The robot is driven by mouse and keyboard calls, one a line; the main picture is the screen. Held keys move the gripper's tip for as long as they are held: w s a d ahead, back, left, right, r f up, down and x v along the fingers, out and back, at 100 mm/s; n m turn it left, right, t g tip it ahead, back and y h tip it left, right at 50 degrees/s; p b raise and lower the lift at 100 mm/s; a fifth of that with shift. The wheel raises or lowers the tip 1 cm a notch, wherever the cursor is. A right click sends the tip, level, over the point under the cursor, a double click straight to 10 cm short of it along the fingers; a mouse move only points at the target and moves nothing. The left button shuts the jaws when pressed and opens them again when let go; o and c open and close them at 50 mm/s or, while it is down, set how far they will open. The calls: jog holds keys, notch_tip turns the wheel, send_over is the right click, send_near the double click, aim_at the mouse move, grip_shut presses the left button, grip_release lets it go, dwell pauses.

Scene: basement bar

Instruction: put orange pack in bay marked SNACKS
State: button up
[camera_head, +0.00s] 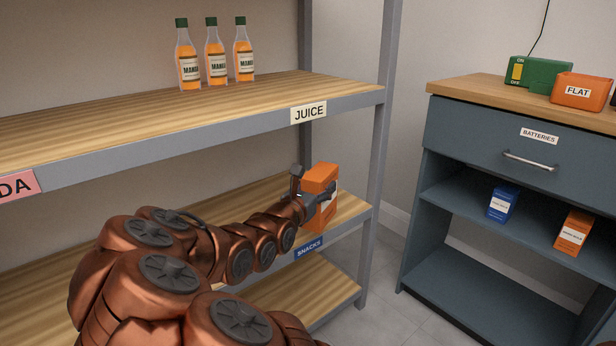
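An orange pack (319,178) stands upright at the middle shelf, above the blue SNACKS label (308,247) on that shelf's front edge. My gripper (308,188) is at the pack, with one dark finger at its left edge and another across its front. I cannot tell whether the fingers press on it or stand apart. The pack's lower part is partly hidden by my gripper, so whether it rests on the shelf board (348,207) is unclear.
Several things stand nearby: three mango bottles (216,68) on the upper shelf marked JUICE (308,112), and a dark cabinet (470,135) at right holding a blue box (502,204) and another orange box (574,232). A grey shelf post (378,150) rises right of my gripper.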

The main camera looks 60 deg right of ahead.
jog(key=w+d+f+b, duration=0.4)
jog(key=w+d, duration=0.4)
jog(key=d, duration=0.3)
jog(key=shift+w+f, duration=0.35)
jog(key=shift+f, duration=0.1)
jog(key=shift+f, duration=0.1)
jog(key=o, duration=1.5)
jog(key=shift+c, duration=0.2)
